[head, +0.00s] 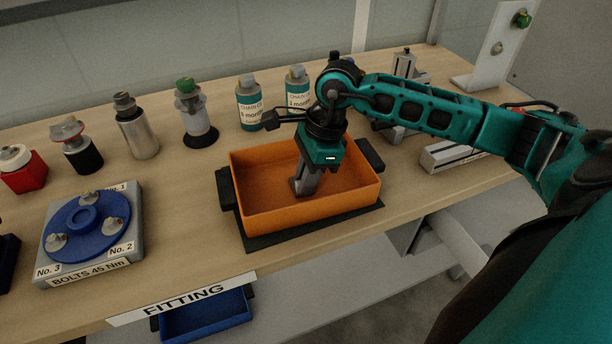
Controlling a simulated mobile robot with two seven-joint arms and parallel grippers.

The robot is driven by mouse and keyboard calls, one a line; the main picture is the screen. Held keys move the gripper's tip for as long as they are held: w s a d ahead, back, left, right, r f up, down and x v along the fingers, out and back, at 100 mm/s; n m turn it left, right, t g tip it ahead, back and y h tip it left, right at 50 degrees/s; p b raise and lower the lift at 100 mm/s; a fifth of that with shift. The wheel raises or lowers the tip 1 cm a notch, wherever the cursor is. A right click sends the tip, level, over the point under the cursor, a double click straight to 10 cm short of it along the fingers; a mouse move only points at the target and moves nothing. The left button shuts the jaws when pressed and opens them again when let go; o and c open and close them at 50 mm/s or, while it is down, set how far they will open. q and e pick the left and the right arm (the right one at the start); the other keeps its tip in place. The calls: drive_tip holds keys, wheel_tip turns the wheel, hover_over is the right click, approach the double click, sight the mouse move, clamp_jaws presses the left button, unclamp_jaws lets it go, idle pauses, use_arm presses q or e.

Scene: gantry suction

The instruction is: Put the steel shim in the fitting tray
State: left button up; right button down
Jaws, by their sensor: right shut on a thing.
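An orange tray (257,216) stands on a black mat (312,227) on the wooden bench. My right gripper (303,188) points down inside it, a little right of its middle. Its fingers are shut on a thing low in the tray. I take this to be the steel shim, but it is too hidden by the fingers and too small to make out. I cannot tell whether it touches the tray floor. A white FITTING label (182,299) is on the bench's front edge. My left gripper is not in view.
A bolt fixture with a blue disc (87,222) stands left of the orange tray. Several cylindrical fittings and two labelled cans (249,103) stand behind. Metal rails (452,155) lie to the right. A blue tray (205,318) is below the bench edge.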

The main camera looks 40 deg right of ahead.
drive_tip(key=c, duration=1.1)
unclamp_jaws()
drive_tip(key=v, duration=1.2)
drive_tip(key=shift+r, duration=0.2)
